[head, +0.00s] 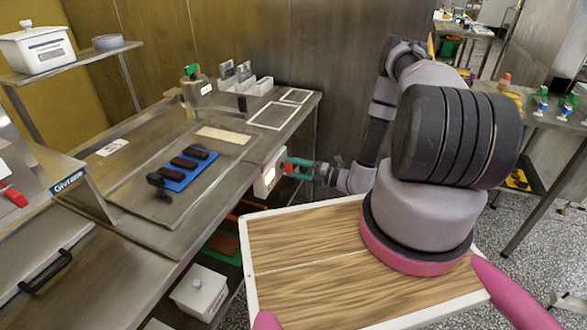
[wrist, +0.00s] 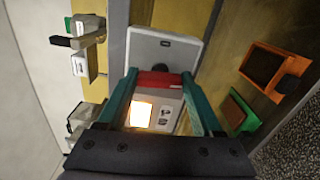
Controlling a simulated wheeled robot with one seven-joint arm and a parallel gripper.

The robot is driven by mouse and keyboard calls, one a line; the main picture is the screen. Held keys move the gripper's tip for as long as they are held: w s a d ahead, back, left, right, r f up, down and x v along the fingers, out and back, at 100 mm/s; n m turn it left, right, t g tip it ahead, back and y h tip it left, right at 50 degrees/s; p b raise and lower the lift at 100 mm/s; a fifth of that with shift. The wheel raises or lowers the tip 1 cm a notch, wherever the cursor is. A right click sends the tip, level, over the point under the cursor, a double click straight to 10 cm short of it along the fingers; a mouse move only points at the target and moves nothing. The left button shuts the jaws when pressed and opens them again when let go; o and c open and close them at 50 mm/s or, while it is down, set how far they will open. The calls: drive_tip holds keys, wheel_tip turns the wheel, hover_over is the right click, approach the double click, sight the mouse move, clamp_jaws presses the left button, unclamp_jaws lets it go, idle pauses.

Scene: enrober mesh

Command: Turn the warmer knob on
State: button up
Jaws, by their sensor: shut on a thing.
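The warmer (head: 264,183) is a small white box on the side of the steel bench, with a glowing window. In the wrist view the warmer (wrist: 165,48) fills the middle, its lit window (wrist: 140,113) showing between my fingers. A red knob (wrist: 160,79) spans between the teal fingertips. My gripper (wrist: 160,76) is shut on it, one finger on each side. In the head view my gripper (head: 292,166) reaches the warmer's face from the right, and the knob is mostly hidden by the fingers.
The steel bench (head: 200,222) bears a blue tray (head: 172,184) with several dark bars, and white frames (head: 270,116) at its far end. A white lidded box (head: 199,291) stands below. In the wrist view, orange (wrist: 270,68) and green (wrist: 238,112) trays lie right of the warmer.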

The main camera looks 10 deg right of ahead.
drive_tip(key=shift+m, duration=0.7)
drive_tip(key=o, duration=1.4)
drive_tip(key=shift+c, duration=0.2)
drive_tip(key=v, duration=1.1)
